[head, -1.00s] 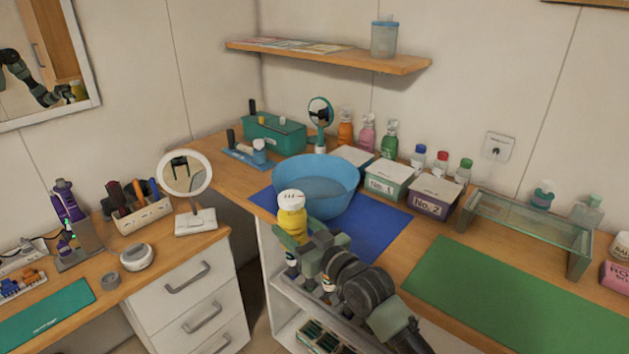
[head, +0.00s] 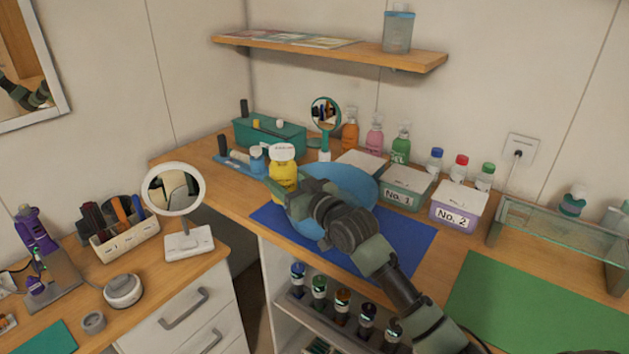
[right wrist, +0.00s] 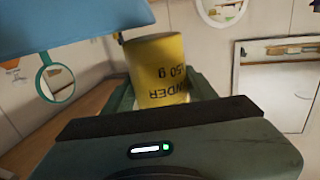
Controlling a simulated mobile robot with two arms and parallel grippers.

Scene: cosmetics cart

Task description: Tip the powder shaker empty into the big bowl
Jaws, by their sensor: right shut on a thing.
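The powder shaker (head: 284,170) is a yellow bottle with a white cap, upright in the head view at the left edge of the big bowl. My right gripper (head: 280,188) is shut on it and partly hides its lower part. In the right wrist view the shaker (right wrist: 157,68) sits between the fingers, its label upside down in that picture. The big blue bowl (head: 350,182) stands on the blue mat; my right arm hides much of its front and inside. The bowl's blue side (right wrist: 70,25) also shows in the right wrist view. My left gripper is not in view.
Behind the bowl are a teal box (head: 270,138), a hand mirror (head: 325,115) and several bottles. Boxes No. 1 (head: 407,192) and No. 2 (head: 458,207) stand to its right. A round mirror (head: 173,190) stands left. The green mat (head: 540,305) is clear.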

